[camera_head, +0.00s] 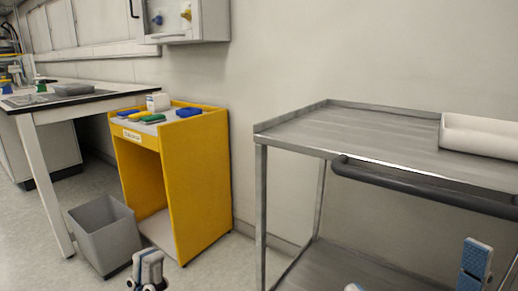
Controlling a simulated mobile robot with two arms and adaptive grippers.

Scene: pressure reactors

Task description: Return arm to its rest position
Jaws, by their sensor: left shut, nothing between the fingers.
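My left gripper (149,268) shows at the bottom edge, left of centre. Its fingers are shut with nothing between them. It is in front of the yellow cabinet and to the right of the grey bin, touching neither as far as I can see. The rest of the left arm is below the picture. Blue and white parts that look like mine show at the bottom right, in front of the cart. I cannot tell from them whether my right gripper is open or shut.
A metal cart (375,130) with a dark handle (420,185) and a white tray (480,136) fills the right. A yellow cabinet (195,180) holding small coloured items, a grey bin (105,235) and a workbench (110,97) stand left. Floor shows between cabinet and cart.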

